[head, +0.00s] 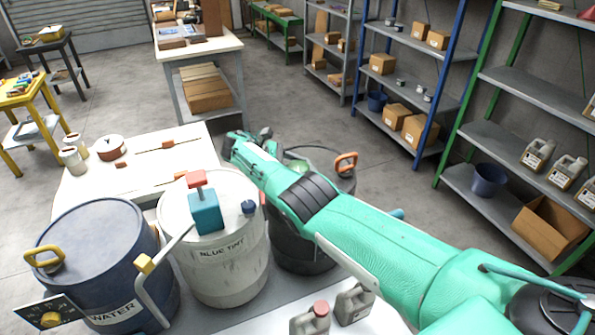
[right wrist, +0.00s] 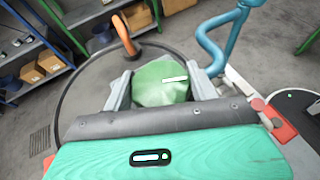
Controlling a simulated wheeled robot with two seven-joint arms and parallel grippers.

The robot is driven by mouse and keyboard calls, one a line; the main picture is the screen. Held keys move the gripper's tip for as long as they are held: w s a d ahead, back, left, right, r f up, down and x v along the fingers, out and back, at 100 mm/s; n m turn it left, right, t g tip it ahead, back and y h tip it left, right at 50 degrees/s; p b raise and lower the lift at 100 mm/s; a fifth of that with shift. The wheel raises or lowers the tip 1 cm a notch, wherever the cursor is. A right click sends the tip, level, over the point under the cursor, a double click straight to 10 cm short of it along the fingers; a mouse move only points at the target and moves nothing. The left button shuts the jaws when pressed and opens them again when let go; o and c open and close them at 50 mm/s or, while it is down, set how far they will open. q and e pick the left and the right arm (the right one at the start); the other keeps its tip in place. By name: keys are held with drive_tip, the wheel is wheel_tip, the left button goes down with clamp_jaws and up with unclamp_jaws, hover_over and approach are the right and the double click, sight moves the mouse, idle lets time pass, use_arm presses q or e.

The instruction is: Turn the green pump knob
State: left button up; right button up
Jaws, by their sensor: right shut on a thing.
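The green pump knob (right wrist: 160,82) sits between the two grey fingers of my right gripper (right wrist: 161,88) in the right wrist view. The fingers are shut on its sides. A small white mark shows on the knob's top. The arm hides most of the knob and the fingers there. My left gripper is not in view.
An orange handle (head: 346,163) stands at the dark drum's rim, close to my right gripper. A white blue tint drum (head: 222,262) and a blue water drum (head: 100,262) stand left. Grey jugs (head: 354,303) stand in front. Shelves line the right wall.

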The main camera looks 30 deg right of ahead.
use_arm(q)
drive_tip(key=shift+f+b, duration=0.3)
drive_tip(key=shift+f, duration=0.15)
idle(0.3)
use_arm(e)
drive_tip(key=o, duration=1)
drive_tip(key=shift+c, duration=0.2)
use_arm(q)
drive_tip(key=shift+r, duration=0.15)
use_arm(e)
drive_tip(key=shift+r, duration=0.1)
